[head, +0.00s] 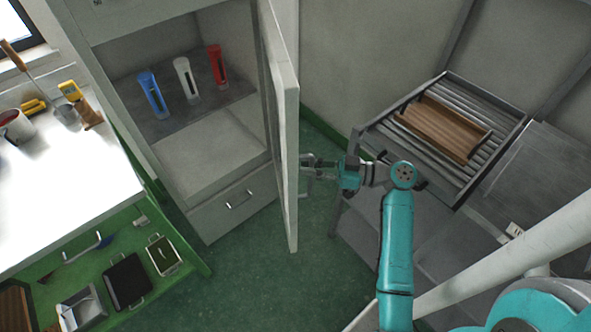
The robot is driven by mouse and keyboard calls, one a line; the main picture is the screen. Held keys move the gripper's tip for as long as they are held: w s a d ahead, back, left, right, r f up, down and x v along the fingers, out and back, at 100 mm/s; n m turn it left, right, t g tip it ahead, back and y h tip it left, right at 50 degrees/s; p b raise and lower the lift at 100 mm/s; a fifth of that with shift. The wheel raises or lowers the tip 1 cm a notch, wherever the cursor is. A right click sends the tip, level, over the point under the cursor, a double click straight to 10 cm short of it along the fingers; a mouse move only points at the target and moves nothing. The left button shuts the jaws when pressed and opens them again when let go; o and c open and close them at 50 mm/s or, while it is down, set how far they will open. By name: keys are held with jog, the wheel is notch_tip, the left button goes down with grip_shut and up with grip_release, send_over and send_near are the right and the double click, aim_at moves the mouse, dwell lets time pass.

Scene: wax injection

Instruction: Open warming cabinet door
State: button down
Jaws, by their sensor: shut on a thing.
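The warming cabinet (212,160) stands at the upper left of the head view. Its pale door (289,150) is swung wide open, seen nearly edge-on. Inside, a blue tube-like item (153,94), a white one (186,80) and a red one (217,66) stand on a dark shelf. My gripper (308,172) is at the outer face of the door, on its right side. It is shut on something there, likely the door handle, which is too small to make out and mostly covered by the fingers.
A white-topped bench (60,180) with tools and a cup is at the left, with trays on its green lower shelf. A roller rack (455,95) holding a wooden tray (440,130) is at the right. Green floor (250,270) lies clear below the door.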

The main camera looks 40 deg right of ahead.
jog(key=shift+s+d+f, duration=0.1)
jog(key=shift+s+d, duration=0.1)
jog(key=shift+d, duration=0.2)
jog(key=c, duration=1.2)
grip_release()
jog(key=shift+d, duration=0.1)
jog(key=shift+v, duration=3.7)
